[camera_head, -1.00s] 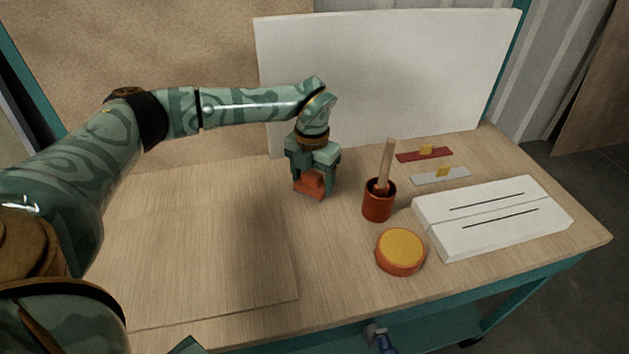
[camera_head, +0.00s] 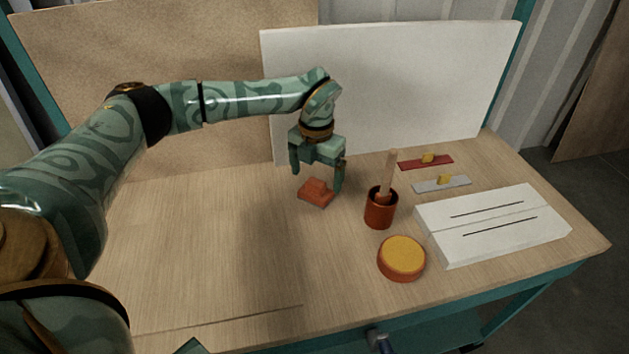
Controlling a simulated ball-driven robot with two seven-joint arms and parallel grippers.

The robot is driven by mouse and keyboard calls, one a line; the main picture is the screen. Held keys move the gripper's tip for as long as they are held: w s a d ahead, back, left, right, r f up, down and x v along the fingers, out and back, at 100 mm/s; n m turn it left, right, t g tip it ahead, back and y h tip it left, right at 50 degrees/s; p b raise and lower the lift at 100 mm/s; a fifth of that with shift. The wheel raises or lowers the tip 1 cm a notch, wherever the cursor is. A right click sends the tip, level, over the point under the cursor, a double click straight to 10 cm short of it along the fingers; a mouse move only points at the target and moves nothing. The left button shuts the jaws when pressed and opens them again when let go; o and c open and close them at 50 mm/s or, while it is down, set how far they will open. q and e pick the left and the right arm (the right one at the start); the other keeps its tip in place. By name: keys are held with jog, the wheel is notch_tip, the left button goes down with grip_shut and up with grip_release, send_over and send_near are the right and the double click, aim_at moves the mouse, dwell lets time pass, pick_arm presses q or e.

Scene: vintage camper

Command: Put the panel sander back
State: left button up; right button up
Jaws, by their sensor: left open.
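The panel sander, taken to be the small orange-red block with a raised grip (camera_head: 316,193), lies flat on the wooden bench top, left of the red cup. My left gripper (camera_head: 317,181) is above it with its fingers spread wide. The fingers are clear of the sander, and nothing is held. My right gripper does not show.
A red cup (camera_head: 380,212) with a wooden handle in it stands right of the sander. A round yellow-topped tin (camera_head: 402,258), a white slotted block (camera_head: 494,226), and red (camera_head: 426,162) and grey (camera_head: 441,184) strips lie farther right. A white panel (camera_head: 390,90) stands behind. The bench's left side is clear.

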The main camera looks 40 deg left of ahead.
aim_at(316, 181)
pick_arm(q)
notch_tip(316, 181, up, 8)
jog(key=p, duration=0.2)
jog(key=shift+r, duration=0.15)
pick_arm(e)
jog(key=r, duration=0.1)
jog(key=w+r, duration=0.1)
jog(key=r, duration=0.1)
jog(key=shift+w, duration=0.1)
